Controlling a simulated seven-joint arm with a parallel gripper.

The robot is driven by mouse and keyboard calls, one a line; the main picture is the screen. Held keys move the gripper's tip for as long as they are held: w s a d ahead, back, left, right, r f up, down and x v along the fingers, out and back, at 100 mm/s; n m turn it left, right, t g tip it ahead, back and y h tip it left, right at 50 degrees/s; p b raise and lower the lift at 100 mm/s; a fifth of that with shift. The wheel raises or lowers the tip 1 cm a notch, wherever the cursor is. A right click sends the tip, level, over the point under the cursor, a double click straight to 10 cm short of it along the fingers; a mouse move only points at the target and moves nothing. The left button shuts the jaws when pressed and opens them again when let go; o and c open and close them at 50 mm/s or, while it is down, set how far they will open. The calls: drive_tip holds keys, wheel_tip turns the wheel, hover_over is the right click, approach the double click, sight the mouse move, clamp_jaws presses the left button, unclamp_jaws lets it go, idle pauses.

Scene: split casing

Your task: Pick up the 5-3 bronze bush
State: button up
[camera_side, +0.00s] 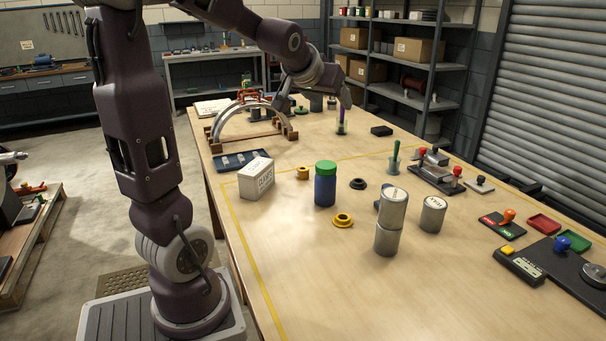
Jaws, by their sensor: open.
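Two bronze-yellow bushes stand on the table: a small plain one (303,173) right of the white box, and a wider flanged one (342,220) in front of the green-lidded jar. I cannot read any marking, so I cannot tell which is 5-3. My gripper (316,100) is open, above the far part of the table near the arched casing, well behind both bushes. Its fingertips are small and partly lost against dark objects behind them.
A blue jar with green lid (325,188) stands between the bushes. A white labelled box (256,179), black ring (358,184), stacked metal cans (388,238) and a single can (433,214) are near. The arched casing (248,121) stands behind.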

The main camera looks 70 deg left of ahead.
sight(303, 169)
drive_tip(key=a+f+n+y, duration=0.1)
drive_tip(key=a+f+y, duration=0.1)
drive_tip(key=a, duration=0.7)
drive_tip(key=a+f+n+y, duration=0.2)
drive_tip(key=a+f, duration=0.1)
drive_tip(key=a, duration=0.7)
drive_tip(key=f, duration=2.2)
drive_tip(key=shift+s+d, duration=0.15)
drive_tip(key=shift+d, duration=0.15)
drive_tip(key=x, duration=0.7)
drive_tip(key=shift+d, duration=0.1)
clamp_jaws()
